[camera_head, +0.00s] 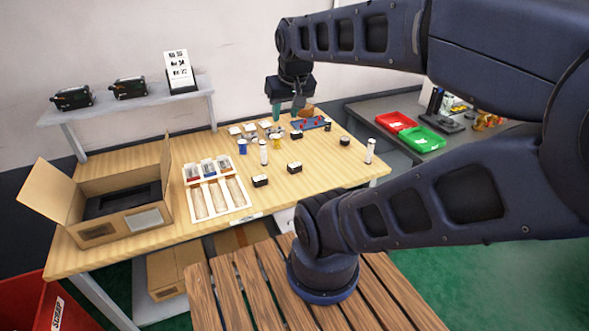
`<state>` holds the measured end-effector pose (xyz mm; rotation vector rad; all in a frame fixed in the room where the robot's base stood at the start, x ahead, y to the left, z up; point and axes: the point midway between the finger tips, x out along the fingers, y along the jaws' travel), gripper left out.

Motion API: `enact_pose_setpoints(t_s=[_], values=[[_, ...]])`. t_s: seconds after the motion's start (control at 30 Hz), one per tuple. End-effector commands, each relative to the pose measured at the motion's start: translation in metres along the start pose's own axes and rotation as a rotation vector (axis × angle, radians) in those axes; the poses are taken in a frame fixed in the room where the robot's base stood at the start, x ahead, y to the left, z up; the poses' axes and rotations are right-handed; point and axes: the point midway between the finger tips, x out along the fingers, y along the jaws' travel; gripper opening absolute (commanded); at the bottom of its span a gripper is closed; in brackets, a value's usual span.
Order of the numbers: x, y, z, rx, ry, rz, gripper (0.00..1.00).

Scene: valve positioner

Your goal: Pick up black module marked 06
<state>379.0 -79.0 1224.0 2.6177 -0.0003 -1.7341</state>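Several small black modules with pale tops are spread on the wooden workbench: one at the front (260,181), one to its right (295,167), one farther back (297,134) and one at the right (345,141). Their markings are too small to read, so I cannot tell which is 06. My gripper (287,109) hangs above the back of the bench, its teal fingers pointing down and apart. I see nothing held between them. It is above and behind these modules.
An open cardboard box (150,198) and a white divided tray (219,207) occupy the bench's left and middle. White cylinders (263,152) and a blue tray (311,123) stand near the modules. Red (395,121) and green bins (424,139) are on the grey side table.

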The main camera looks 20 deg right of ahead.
Motion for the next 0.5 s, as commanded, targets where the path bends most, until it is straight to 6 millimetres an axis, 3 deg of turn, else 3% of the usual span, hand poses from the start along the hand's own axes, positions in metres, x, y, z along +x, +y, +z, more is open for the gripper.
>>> enact_pose_setpoints(t_s=[0.03, 0.13, 0.5], values=[[0.0, 0.0, 0.0, 0.0, 0.0, 0.0, 0.38], [0.0, 0.0, 0.0, 0.0, 0.0, 0.0, 0.58], [0.003, 0.0009, -0.0036, 0.019, -0.007, 0.0, 0.58]])
